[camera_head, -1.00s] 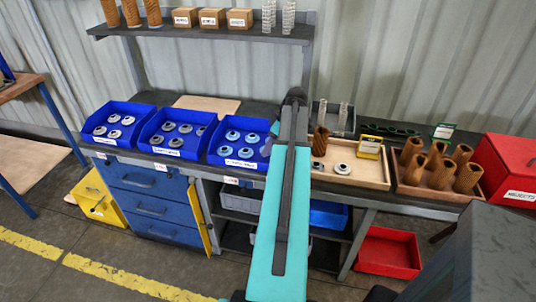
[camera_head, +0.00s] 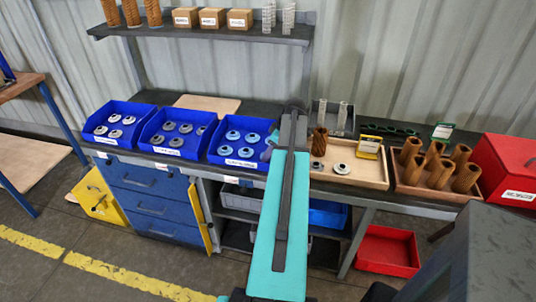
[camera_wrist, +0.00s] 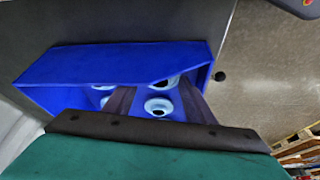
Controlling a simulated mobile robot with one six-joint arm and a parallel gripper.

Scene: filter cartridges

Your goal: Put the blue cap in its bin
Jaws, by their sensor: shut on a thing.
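The bin with light blue caps (camera_head: 214,157) is the rightmost of the blue bins on the bench. Several blue caps (camera_head: 233,135) lie flat in it. The wrist view looks down on this bin (camera_wrist: 120,62). My gripper (camera_wrist: 156,92) is over it, with two dark fingers reaching down. A blue cap (camera_wrist: 158,107) shows between the fingers; I cannot tell for sure whether it is held or lies on the bin floor. Others show left of and beyond the fingers. In the head view, my arm hides most of the gripper at the bin's right edge.
Two more blue bins with grey caps (camera_head: 115,119) stand to the left. Right of my arm are a wooden tray (camera_head: 370,178) with grey caps and a brown cartridge, a tray of brown cartridges (camera_head: 440,175), and a red box (camera_head: 500,165). A shelf (camera_head: 200,33) runs above.

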